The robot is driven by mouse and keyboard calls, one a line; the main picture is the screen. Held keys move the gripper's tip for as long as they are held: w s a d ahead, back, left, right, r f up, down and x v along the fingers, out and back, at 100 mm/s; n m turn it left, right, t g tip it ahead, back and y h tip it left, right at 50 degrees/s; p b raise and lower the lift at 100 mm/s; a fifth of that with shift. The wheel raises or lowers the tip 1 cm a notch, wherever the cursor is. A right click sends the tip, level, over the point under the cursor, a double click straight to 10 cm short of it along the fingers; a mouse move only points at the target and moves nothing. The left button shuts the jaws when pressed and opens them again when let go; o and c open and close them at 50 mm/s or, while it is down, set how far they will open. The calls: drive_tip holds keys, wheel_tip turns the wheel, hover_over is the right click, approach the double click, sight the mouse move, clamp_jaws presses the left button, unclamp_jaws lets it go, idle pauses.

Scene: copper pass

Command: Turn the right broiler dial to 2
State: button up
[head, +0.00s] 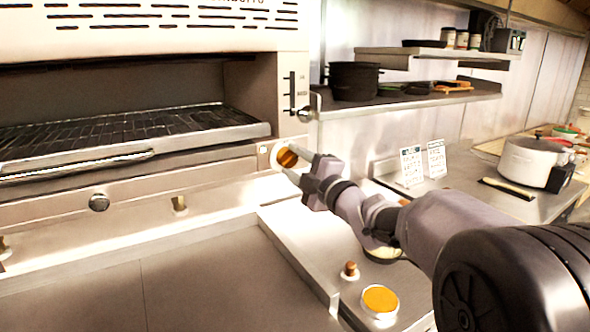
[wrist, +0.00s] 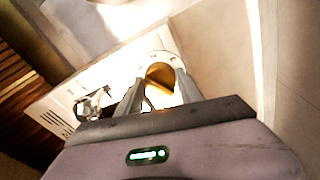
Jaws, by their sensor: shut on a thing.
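The right broiler dial (head: 288,158) is a round brass-orange knob on the broiler's front, at its right end. My gripper (head: 284,160) reaches it from the right, with one finger above and one below, shut on it. In the wrist view the dial (wrist: 160,73) shows between the two fingertips of my gripper (wrist: 157,76). The fingers partly cover the dial, and I cannot read its pointer or any number around it.
A vertical slot with a round-knobbed lever (head: 305,113) is just above the dial. A wire rack (head: 120,135) sticks out at left. An orange-topped round container (head: 380,300) stands on the counter below my arm.

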drive_tip(key=m, duration=0.2)
drive_tip(key=m+b, duration=0.1)
drive_tip(key=m, duration=0.2)
drive_tip(key=shift+s+a+t+h, duration=0.1)
drive_tip(key=shift+t+h, duration=0.2)
drive_tip(key=shift+m+h+b, duration=0.3)
drive_tip(key=shift+m+b, duration=0.15)
drive_tip(key=shift+m, duration=1.65)
drive_tip(key=o, duration=1.4)
drive_tip(key=shift+a, duration=0.1)
drive_tip(key=v, duration=0.5)
drive_tip(key=p+v, duration=0.1)
drive_tip(key=v, duration=1.1)
drive_tip(key=shift+s+f+p, duration=0.2)
drive_tip(key=shift+f+p, duration=0.15)
drive_tip(key=shift+p, duration=0.05)
